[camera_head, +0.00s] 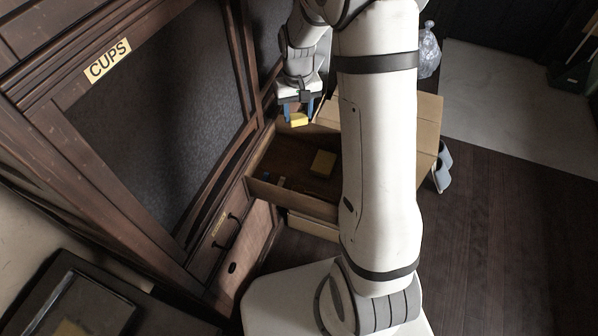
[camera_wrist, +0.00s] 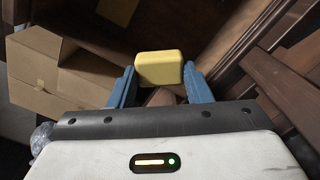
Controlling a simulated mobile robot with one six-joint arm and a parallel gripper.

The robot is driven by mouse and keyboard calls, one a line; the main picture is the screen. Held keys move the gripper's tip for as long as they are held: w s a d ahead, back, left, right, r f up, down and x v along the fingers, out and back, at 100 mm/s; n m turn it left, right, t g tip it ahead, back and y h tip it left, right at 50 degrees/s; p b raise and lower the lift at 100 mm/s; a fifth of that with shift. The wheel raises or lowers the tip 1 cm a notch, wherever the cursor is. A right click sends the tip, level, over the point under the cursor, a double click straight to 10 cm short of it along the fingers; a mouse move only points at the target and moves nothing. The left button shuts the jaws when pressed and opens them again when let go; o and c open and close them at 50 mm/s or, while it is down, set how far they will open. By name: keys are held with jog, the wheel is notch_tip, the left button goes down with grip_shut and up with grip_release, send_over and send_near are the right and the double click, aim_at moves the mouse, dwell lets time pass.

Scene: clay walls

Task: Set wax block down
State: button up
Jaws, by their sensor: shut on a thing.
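A yellow wax block (camera_wrist: 160,68) is held between the two blue fingers of my gripper (camera_wrist: 156,84). In the head view the same yellow block (camera_head: 299,119) shows between the fingertips of my gripper (camera_head: 299,108), above the back part of an open drawer. My gripper is shut on the block, and the block touches nothing else that I can see. A second yellow block (camera_head: 323,163) lies inside the open drawer (camera_head: 292,198).
A cabinet with a "CUPS" label (camera_head: 108,61) stands at the left. A cardboard box (camera_head: 428,125) is right of the drawer, partly hidden by my arm. A clear plastic bag (camera_head: 429,52) lies behind it. Dark floor (camera_head: 500,230) is free at the right.

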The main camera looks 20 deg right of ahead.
aim_at(303, 124)
jog(key=shift+d+f, duration=0.1)
jog(key=f+b, duration=0.1)
jog(key=m+b, duration=0.1)
jog(key=b, duration=0.1)
jog(key=f+b, duration=0.1)
jog(key=b, duration=0.1)
jog(key=shift+s+d+f+m, duration=0.3)
jog(key=shift+d+f, duration=0.05)
jog(key=shift+s+d+f+m+b, duration=0.2)
jog(key=shift+f+m+b, duration=0.25)
jog(key=shift+b, duration=0.55)
jog(key=shift+f, duration=0.3)
notch_tip(303, 124, down, 9)
jog(key=b, duration=0.3)
jog(key=shift+f, duration=0.1)
jog(key=shift+f, duration=0.15)
jog(key=o, duration=0.7)
